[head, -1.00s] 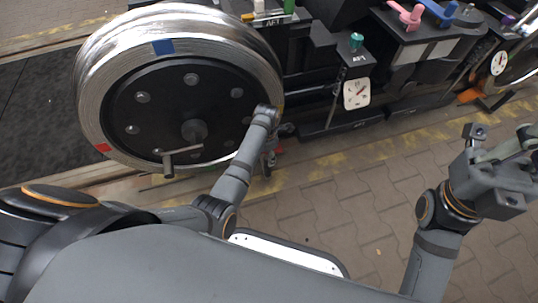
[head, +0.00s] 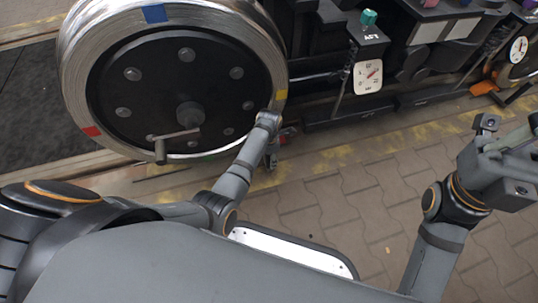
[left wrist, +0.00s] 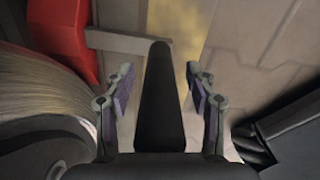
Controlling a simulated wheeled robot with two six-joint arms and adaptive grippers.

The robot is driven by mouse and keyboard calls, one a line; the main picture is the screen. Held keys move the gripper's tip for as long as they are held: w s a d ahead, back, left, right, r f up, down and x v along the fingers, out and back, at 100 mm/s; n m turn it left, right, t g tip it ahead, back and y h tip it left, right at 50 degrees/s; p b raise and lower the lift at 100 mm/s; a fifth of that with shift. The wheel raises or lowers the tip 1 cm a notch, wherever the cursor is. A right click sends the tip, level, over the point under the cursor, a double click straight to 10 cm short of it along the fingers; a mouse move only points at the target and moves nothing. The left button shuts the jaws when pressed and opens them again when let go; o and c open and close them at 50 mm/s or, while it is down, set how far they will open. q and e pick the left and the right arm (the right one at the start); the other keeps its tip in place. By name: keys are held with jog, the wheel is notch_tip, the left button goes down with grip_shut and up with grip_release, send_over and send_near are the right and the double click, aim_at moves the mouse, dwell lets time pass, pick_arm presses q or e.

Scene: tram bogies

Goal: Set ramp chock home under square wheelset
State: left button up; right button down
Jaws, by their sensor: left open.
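The large steel-rimmed wheel (head: 215,75) stands upright at the left, with blue, red and yellow marks on its rim. My left gripper (head: 272,158) is low beside the wheel's right edge. A small red part (head: 288,132) shows just behind it. In the left wrist view, my left gripper's fingers (left wrist: 160,90) are spread on either side of a dark tapered bar (left wrist: 160,85), not closed on it. A red block (left wrist: 70,45) is at upper left, close to the wheel rim (left wrist: 35,100). I cannot tell whether the bar belongs to the chock. My right gripper (head: 510,130) is open and empty.
A crank handle (head: 170,140) juts from the wheel's face towards me. Dark bogie equipment with a white dial (head: 368,77) and a teal knob (head: 369,17) lines the back. The paved floor (head: 350,200) between my arms is clear.

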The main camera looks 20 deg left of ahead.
pick_arm(q)
jog(key=shift+f, duration=0.35)
jog(key=shift+c, duration=0.4)
grip_shut()
